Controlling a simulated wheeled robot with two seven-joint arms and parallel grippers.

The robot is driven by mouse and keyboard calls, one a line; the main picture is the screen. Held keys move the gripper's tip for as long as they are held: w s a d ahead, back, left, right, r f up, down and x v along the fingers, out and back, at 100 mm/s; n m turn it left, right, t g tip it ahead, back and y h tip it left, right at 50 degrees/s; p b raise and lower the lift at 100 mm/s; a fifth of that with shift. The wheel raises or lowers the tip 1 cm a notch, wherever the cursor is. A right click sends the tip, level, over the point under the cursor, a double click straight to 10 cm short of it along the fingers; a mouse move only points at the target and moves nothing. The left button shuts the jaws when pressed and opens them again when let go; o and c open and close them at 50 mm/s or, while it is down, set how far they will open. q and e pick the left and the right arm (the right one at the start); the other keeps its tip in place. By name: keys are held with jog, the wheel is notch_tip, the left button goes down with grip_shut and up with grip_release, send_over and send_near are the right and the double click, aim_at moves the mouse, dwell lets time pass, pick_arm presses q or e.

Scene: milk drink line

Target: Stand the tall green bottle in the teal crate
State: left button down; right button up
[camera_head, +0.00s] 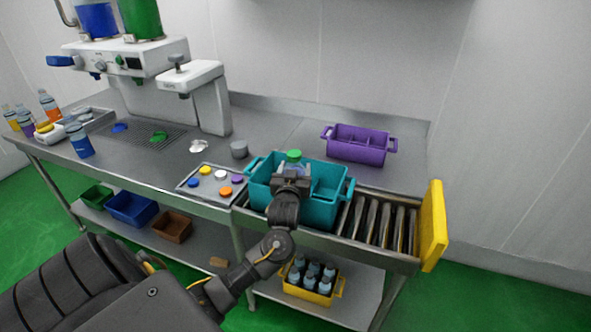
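The bottle with a green cap (294,156) shows its top at the teal crate (320,217). Its lower body is hidden behind my gripper, so I cannot tell whether it rests on the crate floor or hangs above it. The teal crate stands at the left end of the roller conveyor and has dividers inside. My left gripper (291,176) is over the crate's near side, right at the bottle. Its fingers are hidden behind its own body, so their grip does not show. My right gripper is out of view.
A purple crate (358,146) stands behind on the counter. A tray of coloured caps (211,183) and a grey cup (239,149) are left of the teal crate. A yellow end plate (433,226) closes the rollers (381,220). A yellow crate of bottles (312,291) sits below.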

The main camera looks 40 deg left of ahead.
pick_arm(q)
jog(key=shift+c, duration=2.1)
grip_release()
jog(key=shift+o, duration=0.2)
jog(key=shift+r, duration=0.15)
jog(key=b+v, duration=0.1)
jog(key=v, duration=1.1)
